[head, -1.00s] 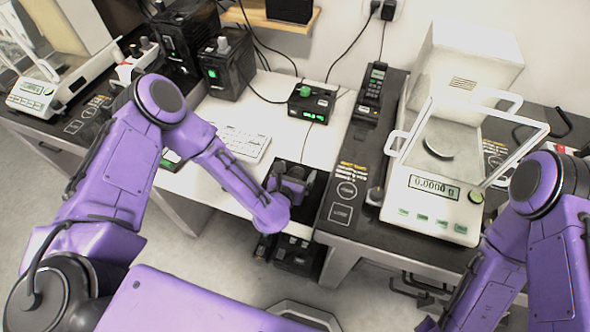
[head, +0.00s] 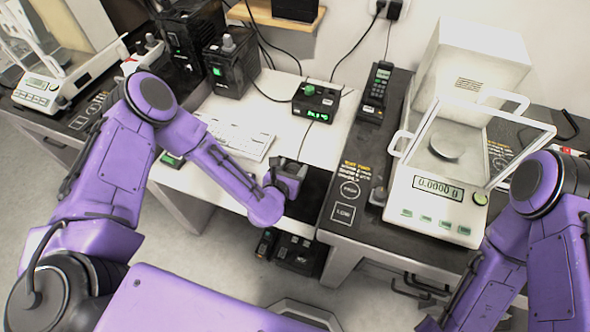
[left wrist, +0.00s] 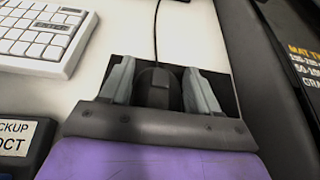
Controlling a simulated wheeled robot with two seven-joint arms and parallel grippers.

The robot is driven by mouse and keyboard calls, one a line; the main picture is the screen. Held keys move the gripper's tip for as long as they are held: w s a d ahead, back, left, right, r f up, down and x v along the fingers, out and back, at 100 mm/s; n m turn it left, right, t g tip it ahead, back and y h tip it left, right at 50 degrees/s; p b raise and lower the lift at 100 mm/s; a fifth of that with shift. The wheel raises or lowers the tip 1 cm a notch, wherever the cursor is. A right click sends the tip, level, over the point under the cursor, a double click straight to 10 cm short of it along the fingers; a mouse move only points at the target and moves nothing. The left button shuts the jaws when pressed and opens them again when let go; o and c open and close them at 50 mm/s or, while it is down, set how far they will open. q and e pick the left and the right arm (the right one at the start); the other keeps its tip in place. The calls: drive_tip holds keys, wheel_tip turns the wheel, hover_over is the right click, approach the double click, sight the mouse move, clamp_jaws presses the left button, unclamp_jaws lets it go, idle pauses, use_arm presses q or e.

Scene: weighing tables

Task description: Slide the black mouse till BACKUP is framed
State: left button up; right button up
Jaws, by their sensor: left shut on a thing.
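The black mouse (left wrist: 152,88) sits between the two grey fingers of my left gripper (left wrist: 150,85), which is shut on it. The mouse's cord runs away toward the back. It rests over a black mouse pad (left wrist: 126,72) on the white desk. In the head view my left gripper (head: 286,178) is at the pad's left side and hides the mouse. A white label (left wrist: 16,138) on a dark box shows at the lower left of the left wrist view, cut by the edge; only "CKUP" and "OCT" are readable. My right gripper is out of view.
A white keyboard (head: 238,138) lies left of the gripper. A black stand table with a balance (head: 440,205) is on the right. A small black box with a green display (head: 316,101) stands behind. The pad's right part is bare.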

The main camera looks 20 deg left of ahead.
use_arm(q)
drive_tip(key=shift+w+a, duration=0.1)
drive_tip(key=shift+a, duration=1)
drive_tip(key=o, duration=1.2)
drive_tip(key=b+v, duration=0.2)
drive_tip(key=v, duration=0.7)
drive_tip(key=shift+s+d, duration=0.1)
drive_tip(key=shift+s, duration=0.1)
drive_tip(key=shift+s+r, duration=0.3)
drive_tip(key=shift+s, duration=0.25)
